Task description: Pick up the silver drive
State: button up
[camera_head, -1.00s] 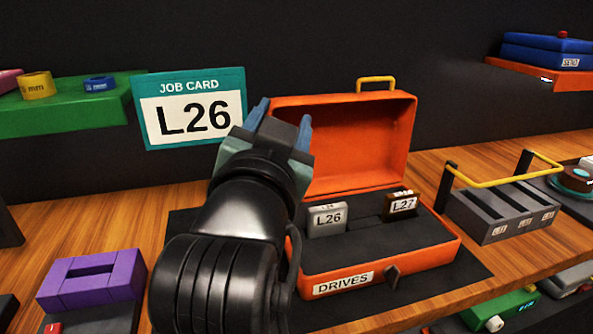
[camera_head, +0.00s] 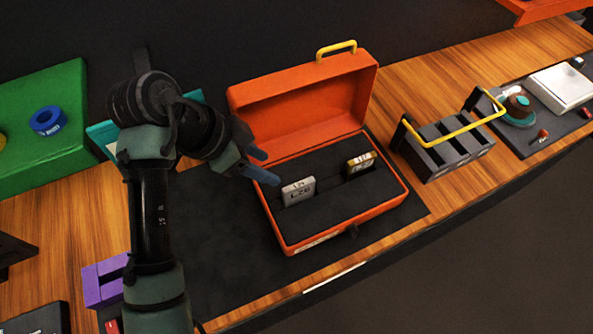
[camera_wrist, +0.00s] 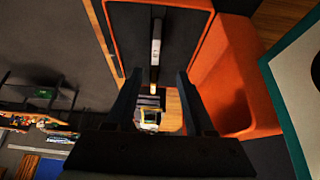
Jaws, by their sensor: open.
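The silver drive (camera_head: 298,191), labelled L26, stands upright in the left part of the dark insert of the open orange case (camera_head: 345,227). My gripper (camera_head: 267,167) is open and empty, above the case's left side. Its two blue-grey fingers point right and down, just up and left of the silver drive and apart from it. In the wrist view, a thin pale bar (camera_wrist: 157,40), which looks like the silver drive's edge, lies ahead of the open fingers (camera_wrist: 157,78). A brown and yellow drive (camera_head: 361,164) stands to its right.
The case's raised lid (camera_head: 305,105) stands behind the drives. A grey slotted rack (camera_head: 447,148) with a yellow handle is to the right. A purple block (camera_head: 103,282) lies left of my arm. The dark mat (camera_head: 220,255) before the case is bare.

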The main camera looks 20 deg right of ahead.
aim_at(298, 185)
jog(key=p+x, duration=0.1)
jog(key=x, duration=0.6)
jog(key=shift+s+d+f, duration=0.1)
jog(key=shift+s+f, duration=0.05)
jog(key=shift+s+d+f+p, duration=0.15)
jog(key=shift+d+f+p, duration=0.2)
jog(key=shift+f+p, duration=0.15)
jog(key=p+x, duration=0.1)
jog(key=x, duration=0.3)
jog(key=shift+s+d+f, duration=0.1)
grip_shut()
